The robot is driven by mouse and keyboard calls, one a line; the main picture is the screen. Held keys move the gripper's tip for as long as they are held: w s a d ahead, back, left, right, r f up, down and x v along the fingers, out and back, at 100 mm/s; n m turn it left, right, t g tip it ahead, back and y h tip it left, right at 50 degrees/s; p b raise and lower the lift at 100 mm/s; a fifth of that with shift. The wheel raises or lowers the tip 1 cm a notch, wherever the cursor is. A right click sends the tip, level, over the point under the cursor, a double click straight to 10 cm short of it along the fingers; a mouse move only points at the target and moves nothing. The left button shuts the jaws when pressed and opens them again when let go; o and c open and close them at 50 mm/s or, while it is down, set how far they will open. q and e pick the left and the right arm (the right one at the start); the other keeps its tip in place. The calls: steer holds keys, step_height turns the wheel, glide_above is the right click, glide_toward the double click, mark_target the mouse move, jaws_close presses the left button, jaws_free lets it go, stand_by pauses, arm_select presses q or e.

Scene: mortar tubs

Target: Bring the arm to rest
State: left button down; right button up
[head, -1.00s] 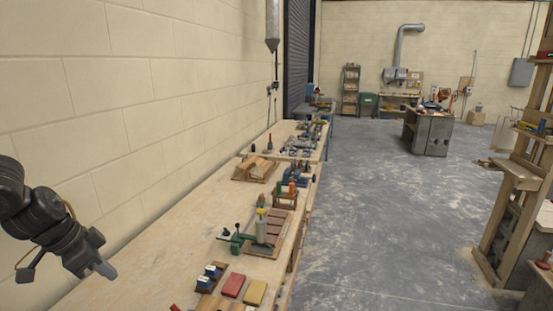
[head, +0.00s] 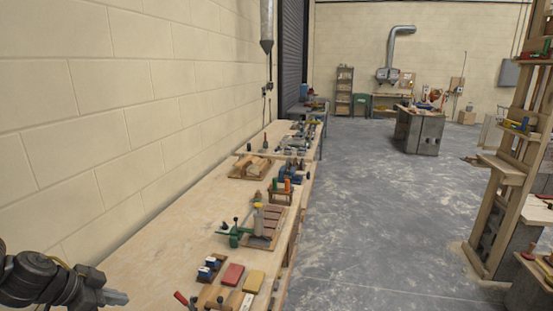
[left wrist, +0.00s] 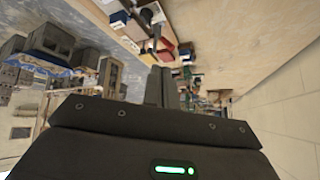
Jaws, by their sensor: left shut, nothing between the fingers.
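My left gripper (head: 116,297) is at the lower left of the head view, over the near end of the long wooden workbench (head: 160,240). Its fingers are together and hold nothing. In the left wrist view the closed fingers (left wrist: 160,88) point away from the camera, and the bench looks turned over at the top. My right gripper does not show in either view.
On the bench lie a red block (head: 232,274), a yellow block (head: 254,281) and a green clamp (head: 236,234). A block wall (head: 100,120) runs along the left. A wooden rack (head: 503,180) stands at the right. The concrete floor (head: 370,220) between is clear.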

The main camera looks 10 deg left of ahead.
arm_select(q)
steer(key=s+d+f+n+t+y, duration=0.1)
steer(key=s+d+f, duration=0.1)
steer(key=f, duration=0.2)
steer(key=s+d+f+n+t+y, duration=0.1)
steer(key=s+d+f, duration=0.1)
steer(key=f, duration=0.3)
steer(key=s+d+f+n+t+y, duration=0.1)
steer(key=s+d+f, duration=0.1)
steer(key=f, duration=0.3)
steer(key=shift+f+n, duration=0.25)
steer(key=shift+n, duration=0.05)
steer(key=s+d+f+n+g, duration=0.3)
steer(key=s+d+f+g, duration=0.45)
steer(key=s+d, duration=0.6)
step_height(320, 180, down, 34)
steer(key=s+a+y+b, duration=0.1)
steer(key=s+b, duration=0.1)
steer(key=b, duration=0.7)
steer(key=s+a+f+b, duration=0.2)
steer(key=s+f+b, duration=0.1)
steer(key=s+f, duration=0.5)
steer(key=s+a+f+m+b, duration=0.1)
steer(key=s+a+f+b, duration=0.1)
steer(key=s+f, duration=0.6)
step_height(320, 180, down, 7)
steer(key=shift+s+r+g+b, duration=0.15)
steer(key=shift+g+b, duration=0.3)
steer(key=shift+b, duration=0.3)
